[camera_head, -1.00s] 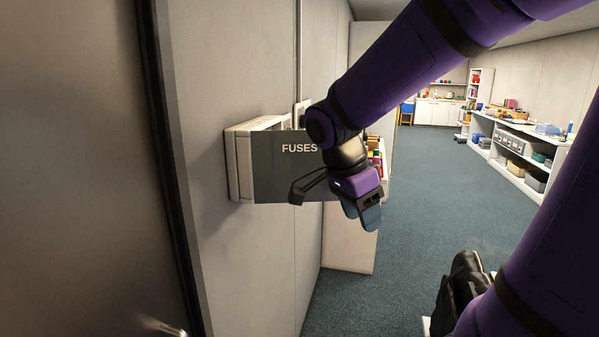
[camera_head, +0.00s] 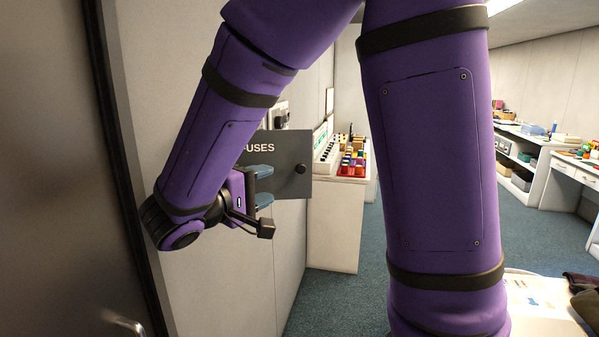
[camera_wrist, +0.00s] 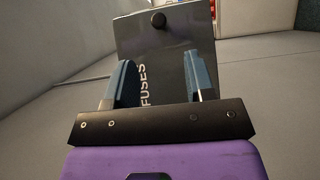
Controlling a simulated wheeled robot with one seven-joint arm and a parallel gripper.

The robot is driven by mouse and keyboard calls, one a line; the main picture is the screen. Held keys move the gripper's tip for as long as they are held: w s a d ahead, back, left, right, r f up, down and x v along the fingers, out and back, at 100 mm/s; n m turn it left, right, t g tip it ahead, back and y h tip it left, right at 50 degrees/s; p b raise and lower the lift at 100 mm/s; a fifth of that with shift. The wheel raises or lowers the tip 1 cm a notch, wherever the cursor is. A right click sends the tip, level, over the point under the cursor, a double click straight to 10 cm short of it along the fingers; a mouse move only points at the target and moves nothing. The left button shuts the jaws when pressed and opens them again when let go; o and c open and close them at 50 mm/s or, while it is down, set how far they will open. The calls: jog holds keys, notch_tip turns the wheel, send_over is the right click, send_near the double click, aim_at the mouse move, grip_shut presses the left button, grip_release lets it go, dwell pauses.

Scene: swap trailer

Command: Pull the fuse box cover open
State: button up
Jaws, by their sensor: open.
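The fuse box cover (camera_head: 290,150) is a flat dark grey panel lettered FUSES, with a round black knob (camera_head: 301,169) near its right edge. It stands out from the wall with its lettered face toward the head camera. My gripper (camera_head: 265,186) is open and empty, in front of the lettered face and left of the knob. In the wrist view, my gripper's two blue-grey fingers (camera_wrist: 160,68) are spread, with the cover (camera_wrist: 165,45) beyond them and the knob (camera_wrist: 158,19) past the fingertips. My arm hides the box body and the cover's left part in the head view.
A low white cabinet (camera_head: 333,230) behind the cover carries a tray of colourful items (camera_head: 353,163). A door (camera_head: 50,170) is close on the left. Shelves and a desk (camera_head: 545,165) line the right. Blue-grey carpet (camera_head: 340,300) lies open between.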

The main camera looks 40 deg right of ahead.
aim_at(299, 169)
jog(key=x, duration=1)
jog(key=shift+w+d+r, duration=0.15)
jog(key=shift+w+d, duration=0.05)
grip_shut()
